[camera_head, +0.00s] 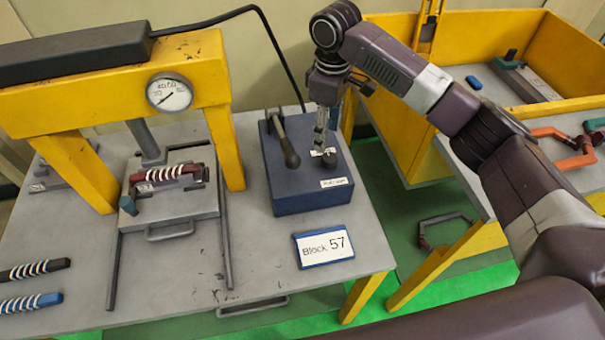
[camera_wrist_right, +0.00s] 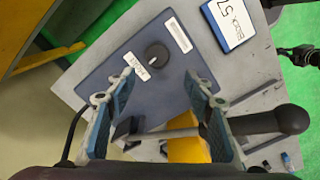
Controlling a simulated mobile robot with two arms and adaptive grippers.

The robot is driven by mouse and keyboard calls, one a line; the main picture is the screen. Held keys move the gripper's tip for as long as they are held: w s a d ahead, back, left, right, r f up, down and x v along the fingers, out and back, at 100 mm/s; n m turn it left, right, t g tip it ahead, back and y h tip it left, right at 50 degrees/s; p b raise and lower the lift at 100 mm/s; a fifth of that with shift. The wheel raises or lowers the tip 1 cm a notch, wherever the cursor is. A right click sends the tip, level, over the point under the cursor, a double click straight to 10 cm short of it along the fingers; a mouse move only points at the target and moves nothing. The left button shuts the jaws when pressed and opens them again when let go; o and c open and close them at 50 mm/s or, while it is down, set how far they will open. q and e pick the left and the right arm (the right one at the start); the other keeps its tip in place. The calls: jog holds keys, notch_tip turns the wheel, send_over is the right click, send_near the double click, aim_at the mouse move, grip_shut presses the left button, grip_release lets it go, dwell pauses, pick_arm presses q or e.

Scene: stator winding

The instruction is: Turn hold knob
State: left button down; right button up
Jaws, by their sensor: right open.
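A blue control box (camera_head: 290,189) stands on the grey table, with a round black knob (camera_head: 329,158) and a black-handled lever (camera_head: 290,157) on top. My right gripper (camera_head: 322,137) is above the box, pointing down at the knob, and partly hides it in the head view. In the right wrist view the knob (camera_wrist_right: 157,55) shows whole, with a white mark on its top, beyond and between the fingertips. The right gripper (camera_wrist_right: 158,78) is open and empty, its fingers apart from the knob. The lever (camera_wrist_right: 270,121) passes behind the right-hand finger. My left gripper is not seen.
A blue-framed "Block 57" sign (camera_head: 324,247) lies in front of the box. A yellow press (camera_head: 95,100) with a gauge (camera_head: 169,92) stands at left over a clamped wound part (camera_head: 166,175). A yellow-walled bin (camera_head: 560,62) is at right. A black cable hangs behind the box.

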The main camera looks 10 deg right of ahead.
aim_at(330, 157)
jog(key=shift+s+d+f, duration=0.15)
jog(key=shift+d+f, duration=0.05)
jog(key=shift+d, duration=0.1)
jog(key=f, duration=0.1)
jog(key=d+f+p, duration=0.1)
jog(key=f, duration=0.1)
jog(key=shift+d+f, duration=0.1)
jog(key=shift+f, duration=0.15)
notch_tip(330, 157, down, 2)
jog(key=shift+f+p, duration=0.25)
jog(key=shift+p, duration=0.2)
jog(key=shift+a+f, duration=0.3)
jog(key=shift+f, duration=0.35)
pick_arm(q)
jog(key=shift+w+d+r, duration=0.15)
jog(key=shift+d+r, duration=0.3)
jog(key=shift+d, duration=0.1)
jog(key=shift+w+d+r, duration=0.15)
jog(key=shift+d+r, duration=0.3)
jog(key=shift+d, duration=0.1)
pick_arm(e)
jog(key=shift+d+f, duration=0.1)
jog(key=shift+f, duration=0.15)
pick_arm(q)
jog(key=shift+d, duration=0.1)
pick_arm(e)
jog(key=shift+c, duration=0.4)
